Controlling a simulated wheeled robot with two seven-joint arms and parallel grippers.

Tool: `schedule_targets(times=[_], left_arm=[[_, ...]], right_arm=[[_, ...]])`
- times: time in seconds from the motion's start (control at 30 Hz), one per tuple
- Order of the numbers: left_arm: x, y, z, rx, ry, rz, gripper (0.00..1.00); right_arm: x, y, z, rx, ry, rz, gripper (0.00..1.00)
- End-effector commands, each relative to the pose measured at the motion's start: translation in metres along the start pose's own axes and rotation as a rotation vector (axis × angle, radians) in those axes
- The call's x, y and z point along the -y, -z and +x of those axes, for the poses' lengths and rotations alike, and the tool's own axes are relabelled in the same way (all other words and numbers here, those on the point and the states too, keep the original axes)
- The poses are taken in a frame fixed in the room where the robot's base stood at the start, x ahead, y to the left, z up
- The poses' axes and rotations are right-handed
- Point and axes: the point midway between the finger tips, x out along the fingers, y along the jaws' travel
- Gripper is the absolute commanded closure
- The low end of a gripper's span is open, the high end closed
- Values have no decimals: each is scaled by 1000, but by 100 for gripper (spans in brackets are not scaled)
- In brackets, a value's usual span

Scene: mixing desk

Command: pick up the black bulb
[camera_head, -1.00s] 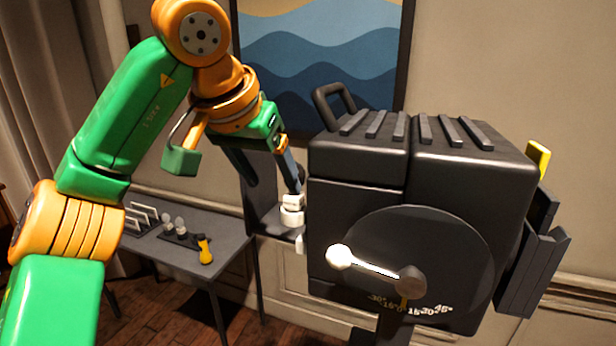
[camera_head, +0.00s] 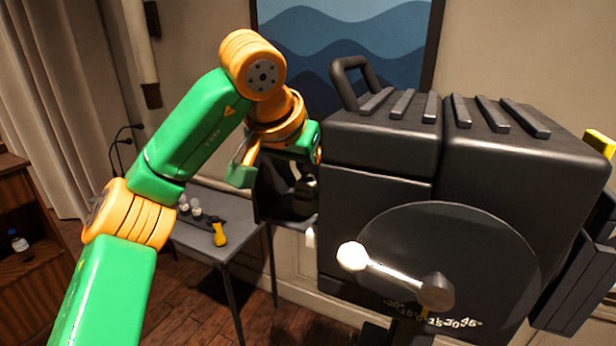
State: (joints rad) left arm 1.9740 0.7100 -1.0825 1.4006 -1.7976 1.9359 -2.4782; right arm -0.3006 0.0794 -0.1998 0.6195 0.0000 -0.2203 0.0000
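My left gripper (camera_head: 304,180) is at the left side of the big black machine (camera_head: 385,180), over a small dark shelf (camera_head: 268,208). Its fingers are dark and partly lost against the shelf and the machine's edge, so their opening cannot be made out. A dark rounded shape shows just below the wrist; I cannot tell whether it is a bulb or part of the gripper. No black bulb can be made out for sure. Small pale bulbs (camera_head: 190,207) stand on a side table (camera_head: 240,245). My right gripper is out of view.
A yellow-handled tool (camera_head: 219,236) lies on the side table. The machine's front has a dial with a white-knobbed lever (camera_head: 352,256). A wooden cabinet (camera_head: 30,265) with a small bottle (camera_head: 18,241) stands at the far left.

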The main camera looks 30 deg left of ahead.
Motion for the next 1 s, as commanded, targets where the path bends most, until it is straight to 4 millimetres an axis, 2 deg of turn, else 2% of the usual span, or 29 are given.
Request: schedule_targets(times=[0.03, 0.2, 0.57, 0.8, 0.87, 1.0], left_arm=[[0, 0, 0, 0, 0, 0, 54], [0, 0, 0, 0, 0, 0, 100], [0, 3, -4, -2, -1, 0, 100], [-1, 20, -32, -2, -1, 0, 100], [0, 11, -33, -7, 0, 1, 100], [1, -14, -49, -9, 2, 2, 100]], right_arm=[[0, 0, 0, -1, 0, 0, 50], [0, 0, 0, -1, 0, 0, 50], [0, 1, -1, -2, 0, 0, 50], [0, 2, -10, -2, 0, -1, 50], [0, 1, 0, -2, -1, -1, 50], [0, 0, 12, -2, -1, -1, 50]])
